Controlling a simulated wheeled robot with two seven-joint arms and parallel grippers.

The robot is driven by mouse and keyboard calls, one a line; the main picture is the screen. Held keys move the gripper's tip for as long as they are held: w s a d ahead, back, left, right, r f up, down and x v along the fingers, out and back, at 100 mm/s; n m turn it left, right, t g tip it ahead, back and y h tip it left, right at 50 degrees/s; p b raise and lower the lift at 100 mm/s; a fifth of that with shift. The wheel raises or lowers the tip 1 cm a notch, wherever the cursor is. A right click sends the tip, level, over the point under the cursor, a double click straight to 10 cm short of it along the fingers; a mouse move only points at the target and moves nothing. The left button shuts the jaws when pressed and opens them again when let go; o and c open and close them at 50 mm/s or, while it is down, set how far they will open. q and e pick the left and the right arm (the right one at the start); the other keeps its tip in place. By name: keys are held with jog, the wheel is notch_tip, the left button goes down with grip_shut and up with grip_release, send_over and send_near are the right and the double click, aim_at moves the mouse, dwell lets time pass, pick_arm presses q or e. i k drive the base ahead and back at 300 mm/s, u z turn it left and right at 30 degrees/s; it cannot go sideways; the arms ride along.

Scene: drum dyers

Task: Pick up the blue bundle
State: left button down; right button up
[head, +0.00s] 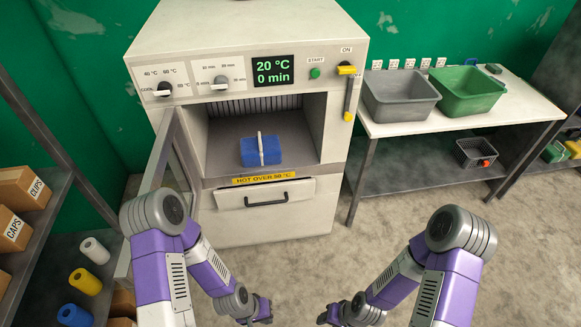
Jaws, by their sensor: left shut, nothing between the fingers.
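The blue bundle (248,152) with a pale band around its middle lies on the floor of the machine's open chamber (225,128), near the front. The machine's door (172,165) is swung open to the left. My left gripper (263,312) is low in the picture, in front of the machine and well apart from the bundle; it is shut and empty. My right gripper (326,316) is at the bottom edge, to the right of the left one; its fingers are too small and dark to tell open from shut.
The display (273,70) reads 20 °C and 0 min. A drawer (262,201) is below the chamber. A grey tub (400,95) and a green tub (468,92) stand on the right table. Left shelves hold boxes (22,188) and rolls (85,282). The floor between is clear.

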aim_at(259, 151)
jog(key=u, duration=0.2)
jog(key=k, duration=0.4)
jog(key=z, duration=1.15)
jog(key=i, duration=1.2)
jog(key=u, duration=0.6)
